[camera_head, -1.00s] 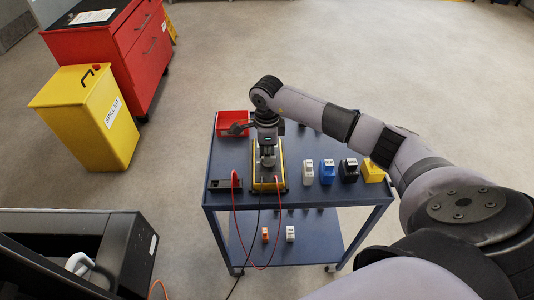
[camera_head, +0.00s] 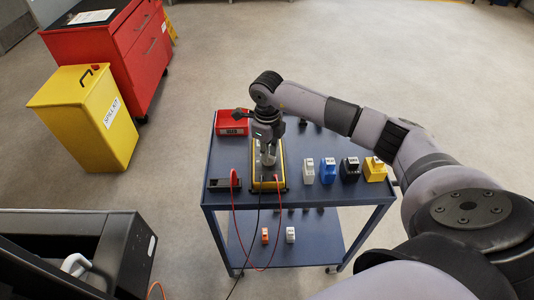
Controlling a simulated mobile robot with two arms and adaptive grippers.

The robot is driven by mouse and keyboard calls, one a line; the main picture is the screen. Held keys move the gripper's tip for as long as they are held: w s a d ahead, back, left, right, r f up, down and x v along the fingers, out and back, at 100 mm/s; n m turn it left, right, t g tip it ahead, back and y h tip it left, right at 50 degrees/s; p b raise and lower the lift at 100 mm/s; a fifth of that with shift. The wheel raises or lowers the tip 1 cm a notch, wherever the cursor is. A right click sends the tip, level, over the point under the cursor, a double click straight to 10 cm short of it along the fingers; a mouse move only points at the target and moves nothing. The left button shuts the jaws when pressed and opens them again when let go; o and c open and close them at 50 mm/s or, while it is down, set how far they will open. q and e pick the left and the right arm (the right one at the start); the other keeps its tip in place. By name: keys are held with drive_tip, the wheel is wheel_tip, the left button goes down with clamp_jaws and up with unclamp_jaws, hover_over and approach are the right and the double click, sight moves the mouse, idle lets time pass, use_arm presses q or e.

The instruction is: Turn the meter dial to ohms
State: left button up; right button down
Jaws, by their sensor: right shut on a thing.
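The yellow meter (camera_head: 284,168) lies on the blue cart, with a red lead and a black lead running off its near end. My right gripper (camera_head: 268,158) points down over the middle of the meter. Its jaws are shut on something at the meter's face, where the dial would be. The gripper covers the dial, so its pointer and markings are hidden. My left gripper is not in view.
On the blue cart (camera_head: 227,163) stand a red bin (camera_head: 232,128), a dark block with a red part (camera_head: 234,179), and white (camera_head: 308,171), blue (camera_head: 328,171), black (camera_head: 349,169) and yellow (camera_head: 374,170) pieces. Two small pieces lie on the lower shelf. A yellow spill kit (camera_head: 97,120) stands left.

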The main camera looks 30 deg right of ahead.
drive_tip(key=m, duration=0.5)
drive_tip(key=shift+d+m+b, duration=0.15)
drive_tip(key=shift+m+b, duration=0.15)
drive_tip(key=shift+b, duration=0.05)
drive_tip(key=m, duration=0.5)
drive_tip(key=shift+d+m, duration=0.1)
drive_tip(key=shift+m, duration=0.6)
drive_tip(key=c, duration=1.6)
unclamp_jaws()
drive_tip(key=shift+c, duration=0.2)
drive_tip(key=shift+r, duration=0.1)
wheel_tip(320, 180, up, 12)
